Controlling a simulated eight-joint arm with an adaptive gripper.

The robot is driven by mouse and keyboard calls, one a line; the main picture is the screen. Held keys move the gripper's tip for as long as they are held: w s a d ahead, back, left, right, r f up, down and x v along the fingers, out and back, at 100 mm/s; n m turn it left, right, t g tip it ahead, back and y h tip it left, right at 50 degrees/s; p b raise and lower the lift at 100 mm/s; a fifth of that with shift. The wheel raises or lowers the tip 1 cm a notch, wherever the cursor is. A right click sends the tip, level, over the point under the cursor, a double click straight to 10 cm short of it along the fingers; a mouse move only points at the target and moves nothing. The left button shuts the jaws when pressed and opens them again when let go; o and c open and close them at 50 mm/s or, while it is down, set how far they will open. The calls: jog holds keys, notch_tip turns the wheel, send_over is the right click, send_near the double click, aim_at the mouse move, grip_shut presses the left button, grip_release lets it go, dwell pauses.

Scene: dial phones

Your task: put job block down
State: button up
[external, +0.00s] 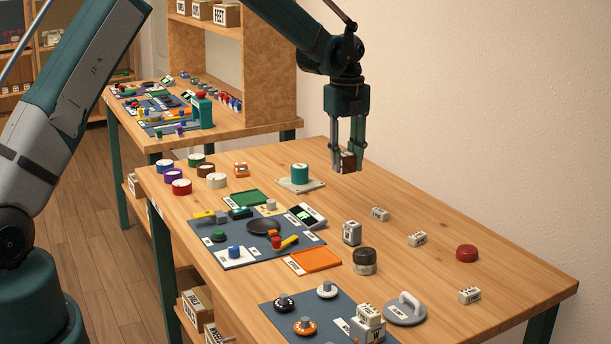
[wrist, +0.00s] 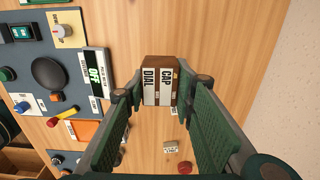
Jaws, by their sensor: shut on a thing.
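My gripper (external: 347,158) is above the far part of the wooden table in the external view, pointing down. It is shut on a brown block (external: 348,163), held between the two fingertips. In the wrist view the block (wrist: 160,72) shows white labels reading "DIAL" and "CAP". The block appears held above the table top, but the exact gap is hard to tell. The wooden table (external: 420,210) beneath it is bare there.
Left of the gripper, a teal cylinder (external: 300,174) stands on a pale plate. A dark mat (external: 210,252) carries knobs and a display. Several small labelled blocks, a dark jar (external: 365,262) and a red disc (external: 467,253) are nearer the front right. A wall stands behind.

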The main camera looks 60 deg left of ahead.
send_over(344, 205)
jog(key=shift+f+b, duration=0.3)
jog(key=shift+f, duration=2.7)
jog(key=shift+f, duration=0.1)
jog(key=shift+f, duration=1.8)
jog(key=shift+f+b, duration=0.1)
jog(key=shift+b, duration=0.2)
jog(key=o, duration=0.5)
jog(key=shift+f, duration=0.1)
jog(key=shift+c, duration=0.2)
jog(key=o, duration=0.4)
jog(key=shift+r, duration=0.2)
notch_tip(344, 205, up, 12)
jog(key=shift+p, duration=0.7)
